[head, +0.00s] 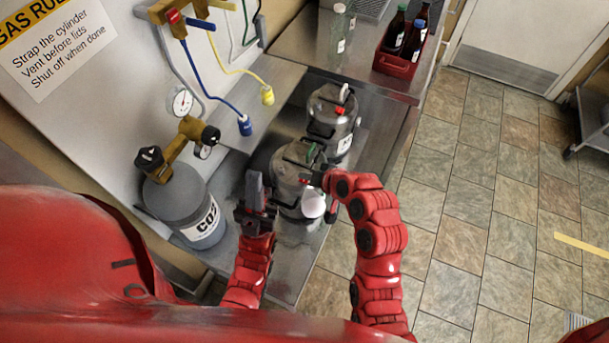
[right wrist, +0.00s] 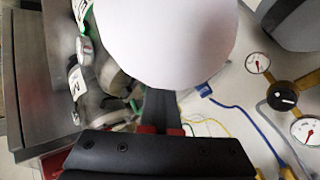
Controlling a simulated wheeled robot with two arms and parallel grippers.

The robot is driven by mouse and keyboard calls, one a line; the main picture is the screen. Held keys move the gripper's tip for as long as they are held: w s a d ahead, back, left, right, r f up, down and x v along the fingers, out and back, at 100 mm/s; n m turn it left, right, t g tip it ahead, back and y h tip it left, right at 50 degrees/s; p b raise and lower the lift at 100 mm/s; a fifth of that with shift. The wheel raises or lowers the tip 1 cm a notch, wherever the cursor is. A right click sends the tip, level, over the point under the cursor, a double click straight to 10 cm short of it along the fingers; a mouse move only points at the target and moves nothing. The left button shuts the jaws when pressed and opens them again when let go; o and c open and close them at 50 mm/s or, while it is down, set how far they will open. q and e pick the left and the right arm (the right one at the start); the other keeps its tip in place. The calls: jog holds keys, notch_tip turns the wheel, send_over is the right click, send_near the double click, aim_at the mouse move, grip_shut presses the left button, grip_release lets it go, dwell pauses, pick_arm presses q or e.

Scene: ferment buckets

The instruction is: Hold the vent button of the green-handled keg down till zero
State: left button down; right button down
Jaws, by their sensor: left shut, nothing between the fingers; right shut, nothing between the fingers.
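The nearer steel keg (head: 286,170) shows a green part (head: 309,148) at its top, which looks like its handle. My right gripper (head: 306,179) is shut over this keg's top, coming in from the right. Its tips and the vent button are too small or covered to tell whether they touch. A white round disc (head: 313,204) sits at the keg's near side; a white disc (right wrist: 165,40) fills the upper middle of the right wrist view and hides my fingertips. My left gripper (head: 254,187) is shut and empty, left of the keg, between it and the grey CO2 cylinder (head: 190,208).
A second steel keg (head: 330,105) with a red part on top stands just behind. A red crate (head: 399,66) of bottles sits at the counter's back.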

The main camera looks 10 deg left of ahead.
jog(key=shift+r+p, duration=0.35)
jog(key=shift+r, duration=0.6)
jog(key=shift+r, duration=0.1)
jog(key=shift+r+p, duration=1)
jog(key=shift+r, duration=1.45)
jog(key=shift+w, duration=0.15)
